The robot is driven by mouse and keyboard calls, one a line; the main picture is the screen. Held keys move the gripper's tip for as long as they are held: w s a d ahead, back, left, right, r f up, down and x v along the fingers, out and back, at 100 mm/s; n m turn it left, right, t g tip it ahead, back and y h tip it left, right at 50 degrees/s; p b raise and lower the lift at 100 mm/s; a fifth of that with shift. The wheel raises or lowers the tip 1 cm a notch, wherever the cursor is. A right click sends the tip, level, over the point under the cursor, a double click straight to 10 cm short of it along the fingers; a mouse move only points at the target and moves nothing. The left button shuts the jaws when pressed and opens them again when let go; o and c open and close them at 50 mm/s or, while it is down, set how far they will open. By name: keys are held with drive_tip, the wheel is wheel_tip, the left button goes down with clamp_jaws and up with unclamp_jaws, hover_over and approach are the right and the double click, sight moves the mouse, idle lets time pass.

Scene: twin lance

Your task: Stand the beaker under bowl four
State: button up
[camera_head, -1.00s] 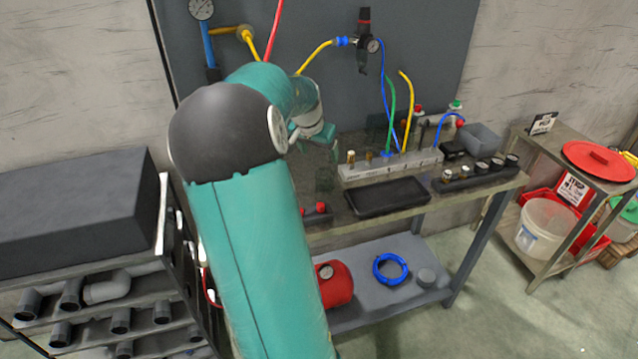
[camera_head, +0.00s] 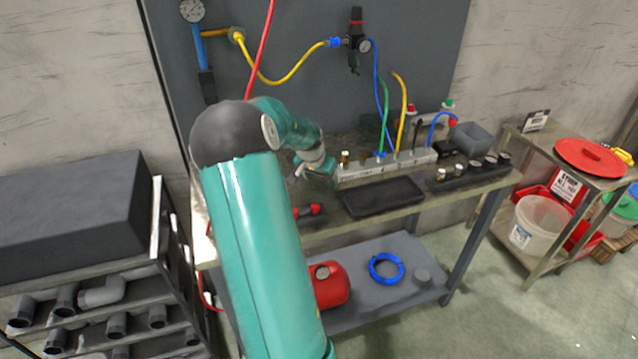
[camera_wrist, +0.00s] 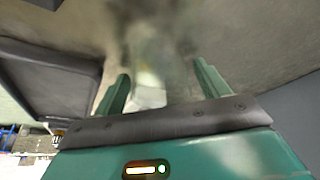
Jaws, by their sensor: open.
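My gripper (camera_head: 316,172) is low over the left part of the bench, beside the left end of the grey manifold block (camera_head: 388,166). In the wrist view my gripper (camera_wrist: 161,72) is open, with its two green fingers apart. A pale, see-through thing, probably the beaker (camera_wrist: 149,92), shows between the fingers. It is blurred, and I cannot tell whether either finger touches it. In the head view my gripper and arm largely hide it. I cannot tell which thing is bowl four.
A black tray (camera_head: 383,198) lies in front of the manifold; it also shows at left in the wrist view (camera_wrist: 45,75). Red-knobbed parts (camera_head: 309,211) lie near my arm. A pipe rack (camera_head: 80,207) stands left.

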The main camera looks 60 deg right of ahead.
drive_tip(key=c, duration=1.1)
